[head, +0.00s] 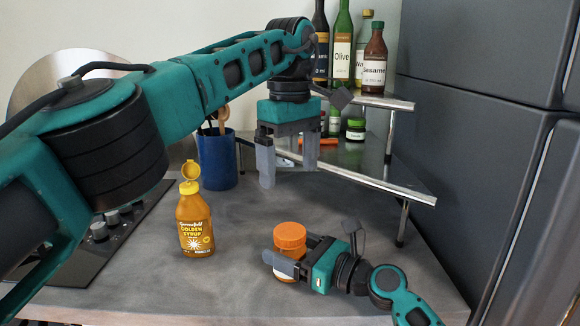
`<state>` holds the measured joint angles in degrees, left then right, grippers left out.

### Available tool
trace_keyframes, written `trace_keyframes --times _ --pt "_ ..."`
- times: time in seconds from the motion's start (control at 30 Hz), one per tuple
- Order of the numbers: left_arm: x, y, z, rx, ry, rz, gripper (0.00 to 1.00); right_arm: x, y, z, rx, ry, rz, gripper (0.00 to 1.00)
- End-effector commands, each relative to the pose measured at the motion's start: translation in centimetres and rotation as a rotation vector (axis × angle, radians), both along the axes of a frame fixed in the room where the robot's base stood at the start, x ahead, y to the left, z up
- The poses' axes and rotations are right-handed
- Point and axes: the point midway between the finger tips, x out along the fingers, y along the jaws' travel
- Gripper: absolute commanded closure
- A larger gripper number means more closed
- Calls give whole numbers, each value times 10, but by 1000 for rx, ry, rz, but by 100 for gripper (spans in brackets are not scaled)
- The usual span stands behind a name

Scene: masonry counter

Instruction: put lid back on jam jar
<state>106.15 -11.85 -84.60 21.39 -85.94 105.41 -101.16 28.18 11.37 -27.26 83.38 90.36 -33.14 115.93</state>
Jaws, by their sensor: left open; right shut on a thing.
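The jam jar (290,253) stands upright on the counter at the lower middle of the head view. An orange lid (290,235) sits on its top; I cannot tell how tightly. My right gripper (286,258) is shut on the jar, coming in from the lower right, with its near finger across the jar's front below the lid. The far finger is partly hidden by the jar. My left gripper (288,175) is open and empty, pointing down above and behind the jar, clear of the lid.
A golden syrup bottle (194,225) with its flip cap open stands left of the jar. A blue utensil crock (216,160) is behind it. A corner shelf (372,178) with bottles and a small green-lidded jar (355,129) stands at the back right. Counter around the jar is mostly clear.

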Motion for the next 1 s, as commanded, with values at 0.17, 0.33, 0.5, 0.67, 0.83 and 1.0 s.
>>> trace_keyframes --times 0.17,0.33,0.5,0.67,0.83,1.0 --pt "0 0 0 0 0 0 5 0 0 0 0 0 0 16" --pt "0 0 0 0 0 1 5 0 0 0 0 0 0 0" --pt "0 0 0 0 0 1 5 0 0 0 0 0 0 0" --pt "0 0 1 0 0 1 5 -4 -6 0 0 0 -1 0" --pt "0 0 4 0 0 1 5 -20 -30 -1 -3 2 -2 0" --pt "0 0 5 0 0 1 5 -42 -62 -1 -3 2 -2 0"
